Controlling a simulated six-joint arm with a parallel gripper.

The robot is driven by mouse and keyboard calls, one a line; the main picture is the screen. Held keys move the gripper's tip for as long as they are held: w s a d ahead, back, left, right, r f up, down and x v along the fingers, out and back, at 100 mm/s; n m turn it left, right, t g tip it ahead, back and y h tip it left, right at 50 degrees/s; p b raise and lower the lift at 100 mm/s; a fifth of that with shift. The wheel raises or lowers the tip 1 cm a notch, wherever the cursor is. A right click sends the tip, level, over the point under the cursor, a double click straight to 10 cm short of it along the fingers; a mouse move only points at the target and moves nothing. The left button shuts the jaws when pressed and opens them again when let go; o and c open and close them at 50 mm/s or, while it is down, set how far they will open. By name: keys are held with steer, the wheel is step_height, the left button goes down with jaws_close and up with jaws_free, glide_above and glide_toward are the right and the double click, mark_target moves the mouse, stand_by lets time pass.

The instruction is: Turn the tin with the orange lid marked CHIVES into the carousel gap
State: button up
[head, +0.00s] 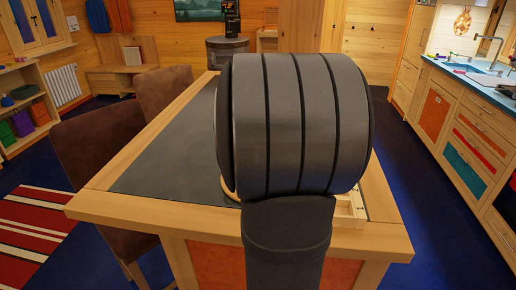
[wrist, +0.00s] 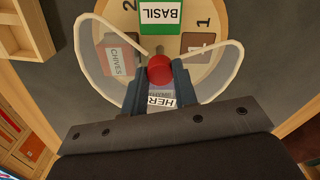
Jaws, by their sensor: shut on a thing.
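In the wrist view my gripper (wrist: 158,84) is shut on a red round knob (wrist: 159,66) at the middle of a round wooden carousel (wrist: 150,35). A clear cover with a pale rim (wrist: 239,58) spreads to both sides of the knob, with an open gap at the top. The tin marked CHIVES (wrist: 117,54), its lid a dull orange, lies under the clear cover on the left. A green tin marked BASIL (wrist: 160,15) is in the open gap. In the head view my arm hides the gripper and nearly all of the carousel.
A brown-red lid (wrist: 197,44) shows right of the knob. A label beginning HER (wrist: 160,102) is partly hidden between my fingers. A wooden tray (wrist: 27,30) lies left of the carousel. The table's dark top (head: 165,160) is clear on the left; chairs (head: 105,145) stand beside it.

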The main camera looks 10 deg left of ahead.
steer(key=m, duration=0.4)
steer(key=shift+m, duration=0.4)
steer(key=m, duration=1.4)
steer(key=shift+m, duration=0.7)
steer(key=o, duration=1)
step_height(320, 180, up, 18)
steer(key=shift+f, duration=0.25)
